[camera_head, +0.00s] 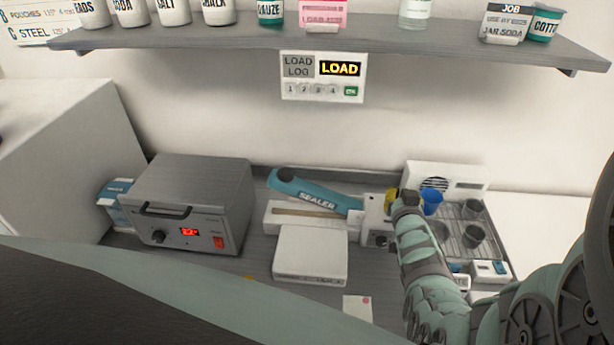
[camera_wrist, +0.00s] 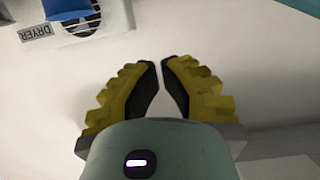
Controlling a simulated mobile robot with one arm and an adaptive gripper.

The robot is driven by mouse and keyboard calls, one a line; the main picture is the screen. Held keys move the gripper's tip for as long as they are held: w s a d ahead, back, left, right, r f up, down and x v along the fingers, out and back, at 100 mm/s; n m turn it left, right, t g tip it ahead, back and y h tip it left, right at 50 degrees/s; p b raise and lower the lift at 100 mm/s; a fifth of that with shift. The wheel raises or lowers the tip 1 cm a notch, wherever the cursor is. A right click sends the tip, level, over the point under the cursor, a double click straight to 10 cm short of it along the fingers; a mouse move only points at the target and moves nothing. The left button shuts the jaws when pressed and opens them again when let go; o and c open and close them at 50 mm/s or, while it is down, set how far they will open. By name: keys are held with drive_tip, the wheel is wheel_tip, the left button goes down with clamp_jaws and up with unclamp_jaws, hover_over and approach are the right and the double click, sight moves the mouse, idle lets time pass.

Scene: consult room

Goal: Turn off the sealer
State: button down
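The sealer (camera_head: 315,192) lies in the middle of the counter in the head view. It has a long teal arm marked SEALER over a white base, and a white block with a dark knob (camera_head: 381,241) at its right end. My gripper (camera_head: 392,196) has yellow fingers and is at this right end, above or just behind the block; I cannot tell whether it touches. In the wrist view my gripper's fingertips (camera_wrist: 162,62) nearly meet, with nothing seen between them. A teal edge (camera_wrist: 298,4) shows at that view's top right corner. No switch on the sealer is clearly visible.
A grey oven-like box (camera_head: 195,205) with a red display stands left. A white flat device (camera_head: 311,252) lies in front of the sealer. A dryer (camera_head: 455,178) with a blue cup (camera_head: 432,203) and dark cups stands right. A shelf (camera_head: 330,40) with jars hangs above.

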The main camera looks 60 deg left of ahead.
drive_tip(key=p+v, duration=0.1)
drive_tip(key=v, duration=0.6)
drive_tip(key=shift+a+r+p, duration=0.15)
drive_tip(key=shift+r+p, duration=0.15)
